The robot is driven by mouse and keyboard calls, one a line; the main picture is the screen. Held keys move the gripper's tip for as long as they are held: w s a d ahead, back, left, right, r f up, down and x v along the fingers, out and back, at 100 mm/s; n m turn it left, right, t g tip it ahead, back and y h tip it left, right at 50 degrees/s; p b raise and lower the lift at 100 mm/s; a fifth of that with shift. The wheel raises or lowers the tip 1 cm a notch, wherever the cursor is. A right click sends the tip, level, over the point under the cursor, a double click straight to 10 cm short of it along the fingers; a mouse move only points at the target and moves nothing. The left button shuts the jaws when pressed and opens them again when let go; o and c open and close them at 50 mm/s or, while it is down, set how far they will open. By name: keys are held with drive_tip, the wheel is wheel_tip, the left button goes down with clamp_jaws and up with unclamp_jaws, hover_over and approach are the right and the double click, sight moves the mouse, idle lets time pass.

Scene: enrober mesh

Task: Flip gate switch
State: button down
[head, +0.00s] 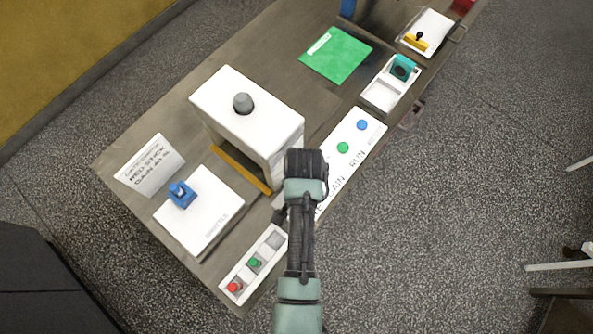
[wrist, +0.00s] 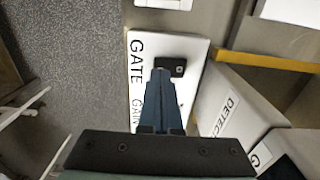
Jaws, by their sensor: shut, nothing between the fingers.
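In the wrist view, a white panel (wrist: 140,103) carries the printed words GATE and GAIN. A small black switch (wrist: 178,66) sits on it beside the word GATE. My gripper (wrist: 160,76) is shut and empty, with its fingertips over the panel right beside the switch. I cannot tell whether they touch it. In the head view, the long white panel (head: 372,141) shows the words GAIN and RUN, a green button (head: 343,147) and a blue button (head: 362,125). My arm hides its near end and the switch there.
A tall white box (head: 225,90) with a grey knob stands left of my arm. A button strip (head: 239,272) lies at the near edge. A white plate (head: 212,218) with a blue piece (head: 182,194) and a sign card (head: 150,165) are at left. A green mat (head: 335,55) lies farther back.

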drive_tip(key=shift+f+b, duration=0.6)
drive_tip(key=shift+f, duration=0.35)
idle(0.6)
drive_tip(key=shift+r, duration=0.1)
wheel_tip(320, 180, up, 7)
drive_tip(key=p, duration=0.7)
idle(0.7)
